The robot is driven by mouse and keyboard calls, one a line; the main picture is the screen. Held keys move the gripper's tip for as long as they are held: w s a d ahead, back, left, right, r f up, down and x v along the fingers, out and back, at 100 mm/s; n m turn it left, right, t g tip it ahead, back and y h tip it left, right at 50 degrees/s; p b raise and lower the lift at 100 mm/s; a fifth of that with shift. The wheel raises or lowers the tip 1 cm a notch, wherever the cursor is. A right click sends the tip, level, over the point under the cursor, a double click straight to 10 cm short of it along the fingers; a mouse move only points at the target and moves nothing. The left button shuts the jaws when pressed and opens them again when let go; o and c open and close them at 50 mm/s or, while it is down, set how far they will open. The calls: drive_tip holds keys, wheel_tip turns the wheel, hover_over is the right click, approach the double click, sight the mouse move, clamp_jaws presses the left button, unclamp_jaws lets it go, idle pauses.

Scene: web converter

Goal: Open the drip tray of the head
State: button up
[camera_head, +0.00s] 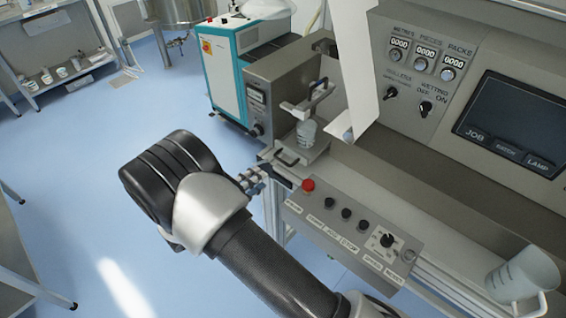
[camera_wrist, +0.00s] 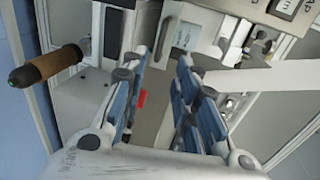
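The machine's head (camera_head: 285,85) is a grey box at the back centre of the head view. Below it, a light plate with a dark bar handle (camera_head: 287,157) at its front edge looks like the drip tray (camera_head: 312,152). A clear measuring cup (camera_head: 307,134) stands over it. My gripper (camera_head: 268,178) is just in front of and below this handle; contact cannot be told. In the wrist view my gripper (camera_wrist: 165,85) shows two blue-padded fingers spread apart, with no object clearly held between them. Whether the tray is open or shut is unclear.
A control panel with a red button (camera_head: 308,185) and black knobs lies right of my gripper. A white web strip (camera_head: 352,70) hangs beside the head. A clear jug (camera_head: 523,280) stands at lower right. A wooden-handled part (camera_wrist: 48,66) is left in the wrist view. Blue floor is open at left.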

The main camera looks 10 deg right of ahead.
sight(283, 162)
drive_tip(key=b+x, duration=0.2)
drive_tip(key=x, duration=1.1)
drive_tip(key=shift+a+b, duration=0.1)
drive_tip(key=shift+b, duration=0.2)
drive_tip(key=shift+c, duration=0.5)
clamp_jaws()
